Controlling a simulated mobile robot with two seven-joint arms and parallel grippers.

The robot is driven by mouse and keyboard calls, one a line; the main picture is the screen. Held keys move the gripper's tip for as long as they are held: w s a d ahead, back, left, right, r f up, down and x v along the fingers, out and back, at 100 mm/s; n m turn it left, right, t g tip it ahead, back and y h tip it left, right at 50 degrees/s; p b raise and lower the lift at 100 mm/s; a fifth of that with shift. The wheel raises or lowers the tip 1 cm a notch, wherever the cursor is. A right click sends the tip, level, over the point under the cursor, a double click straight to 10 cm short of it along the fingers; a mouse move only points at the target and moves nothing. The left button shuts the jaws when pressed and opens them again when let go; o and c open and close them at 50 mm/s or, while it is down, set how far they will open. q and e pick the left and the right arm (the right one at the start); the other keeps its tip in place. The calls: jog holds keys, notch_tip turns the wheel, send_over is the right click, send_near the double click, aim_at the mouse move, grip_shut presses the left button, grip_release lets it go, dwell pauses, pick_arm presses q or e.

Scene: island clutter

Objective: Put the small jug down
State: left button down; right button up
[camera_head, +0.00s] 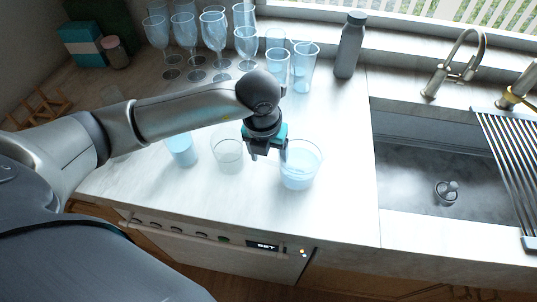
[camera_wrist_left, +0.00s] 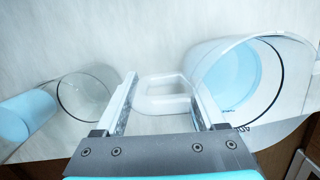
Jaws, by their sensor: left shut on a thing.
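The small jug (camera_head: 301,172) is clear, with light blue contents. It stands upright at the front of the white counter (camera_head: 345,200). I cannot tell whether its base touches the counter. My left gripper (camera_head: 268,152) is at the jug's left side, shut on its handle. In the left wrist view the clear handle (camera_wrist_left: 163,93) lies between the fingers of the gripper (camera_wrist_left: 160,98), and the jug's body (camera_wrist_left: 245,75) is to the right. The fingers partly hide the handle. My right gripper is not in view.
A clear glass (camera_head: 228,157) stands just left of the gripper, with a light blue tumbler (camera_head: 183,152) beyond it. Several stemmed glasses (camera_head: 213,28) and a grey bottle (camera_head: 349,45) stand at the back. The sink (camera_head: 430,180) is to the right. Bare counter lies between jug and sink.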

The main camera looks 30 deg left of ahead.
pick_arm(q)
jog(key=shift+f+b, duration=0.6)
jog(key=shift+f, duration=0.05)
dwell(0.8)
grip_release()
dwell(0.3)
notch_tip(320, 180, up, 15)
jog(key=s+p, duration=0.1)
jog(key=s, duration=0.1)
jog(key=shift+s, duration=0.25)
dwell(0.4)
